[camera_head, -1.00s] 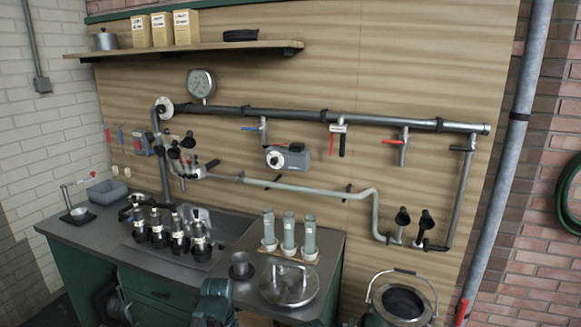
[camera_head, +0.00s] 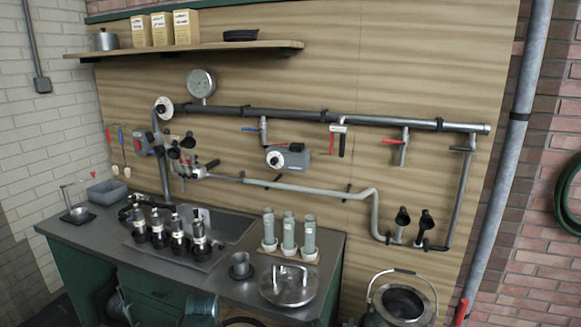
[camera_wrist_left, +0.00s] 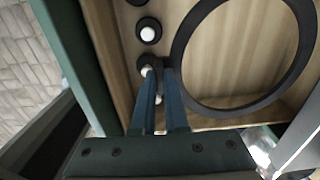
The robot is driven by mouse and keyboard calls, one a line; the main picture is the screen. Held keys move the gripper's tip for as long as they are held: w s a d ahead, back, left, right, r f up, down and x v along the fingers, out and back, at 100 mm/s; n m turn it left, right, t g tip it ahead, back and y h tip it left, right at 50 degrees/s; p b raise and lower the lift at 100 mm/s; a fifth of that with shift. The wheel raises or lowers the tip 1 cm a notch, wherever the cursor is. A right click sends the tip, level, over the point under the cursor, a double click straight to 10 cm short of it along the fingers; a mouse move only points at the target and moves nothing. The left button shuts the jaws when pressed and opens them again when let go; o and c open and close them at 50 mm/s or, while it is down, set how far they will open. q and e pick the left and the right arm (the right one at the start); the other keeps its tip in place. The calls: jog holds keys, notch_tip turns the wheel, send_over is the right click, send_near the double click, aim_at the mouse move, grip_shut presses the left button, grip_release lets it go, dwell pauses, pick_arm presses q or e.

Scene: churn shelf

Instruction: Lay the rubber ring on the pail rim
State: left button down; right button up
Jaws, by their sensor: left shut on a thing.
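In the left wrist view my left gripper (camera_wrist_left: 160,72) has its two blue fingers shut on the left edge of a large black rubber ring (camera_wrist_left: 230,112). The ring lies over a pale wooden surface. In the head view only a dark arc of what seems to be the ring (camera_head: 245,321) shows at the bottom edge; my gripper's fingertips are not clear there. The metal pail (camera_head: 403,303) stands at the lower right, open, with its wire handle raised behind the rim. Its lower part is cut off. My right gripper is not in view.
A round metal lid with a handle (camera_head: 288,287) lies on the bench (camera_head: 90,238). In the wrist view, several black round pieces with white centres (camera_wrist_left: 148,33) sit beside the ring.

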pick_arm(q)
jog(key=shift+s+a, duration=0.3)
jog(key=shift+s, duration=0.5)
jog(key=shift+s+a, duration=0.25)
jog(key=shift+s, duration=0.5)
jog(key=shift+r, duration=0.1)
notch_tip(320, 180, up, 7)
jog(key=p, duration=0.7)
